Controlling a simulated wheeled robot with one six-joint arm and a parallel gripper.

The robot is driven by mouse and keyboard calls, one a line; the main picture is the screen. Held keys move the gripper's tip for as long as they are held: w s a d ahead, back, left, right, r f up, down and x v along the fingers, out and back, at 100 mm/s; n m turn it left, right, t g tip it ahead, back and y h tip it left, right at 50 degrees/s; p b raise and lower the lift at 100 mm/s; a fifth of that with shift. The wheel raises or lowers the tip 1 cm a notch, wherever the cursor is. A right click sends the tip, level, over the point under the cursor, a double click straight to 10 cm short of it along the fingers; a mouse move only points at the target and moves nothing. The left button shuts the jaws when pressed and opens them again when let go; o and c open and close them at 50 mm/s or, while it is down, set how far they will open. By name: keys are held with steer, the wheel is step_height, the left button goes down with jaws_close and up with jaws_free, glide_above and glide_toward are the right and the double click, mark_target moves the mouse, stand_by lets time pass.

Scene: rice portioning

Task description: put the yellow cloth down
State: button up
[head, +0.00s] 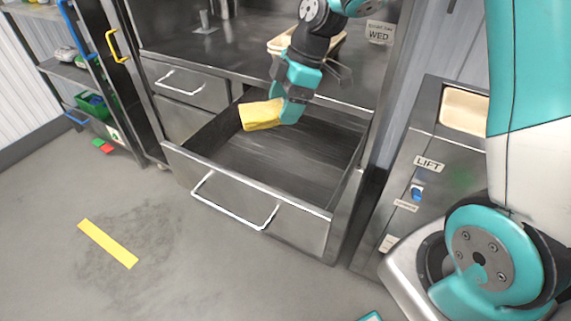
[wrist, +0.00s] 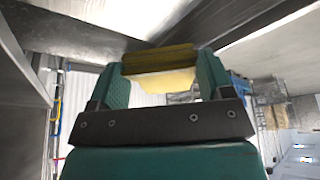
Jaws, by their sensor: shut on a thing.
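The yellow cloth (head: 261,115) is a folded pad held at the end of my gripper (head: 285,114), above the open drawer (head: 285,155). In the wrist view the cloth (wrist: 160,70) sits between the two teal fingers of my gripper (wrist: 161,78), which are shut on it. The drawer is dark metal, pulled out, and its visible floor looks empty. I cannot tell how high the cloth is above the drawer floor.
The drawer's front handle (head: 235,203) sticks out over the floor. The counter (head: 210,45) above holds a beige tray (head: 281,44), partly behind my arm. A metal cabinet labelled LIFT (head: 428,163) stands right. A shelf rack (head: 75,72) stands left.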

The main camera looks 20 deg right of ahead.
mark_target(280, 172)
step_height(280, 172, down, 17)
steer(key=shift+f, duration=0.15)
steer(key=shift+b, duration=0.3)
steer(key=o, duration=1.1)
steer(key=shift+o, duration=0.2)
steer(key=w+v, duration=0.1)
steer(key=v, duration=1)
steer(key=s+a+r+m, duration=0.5)
steer(key=s+a+r, duration=0.4)
steer(key=s+r, duration=0.25)
steer(key=s+a+r+m, duration=0.1)
steer(key=s+m, duration=0.1)
steer(key=s, duration=0.4)
steer(key=s+a+r+m, duration=0.2)
steer(key=s, duration=0.4)
steer(key=shift+s+r+g, duration=0.2)
steer(key=shift+s+g, duration=0.1)
steer(key=shift+g, duration=0.1)
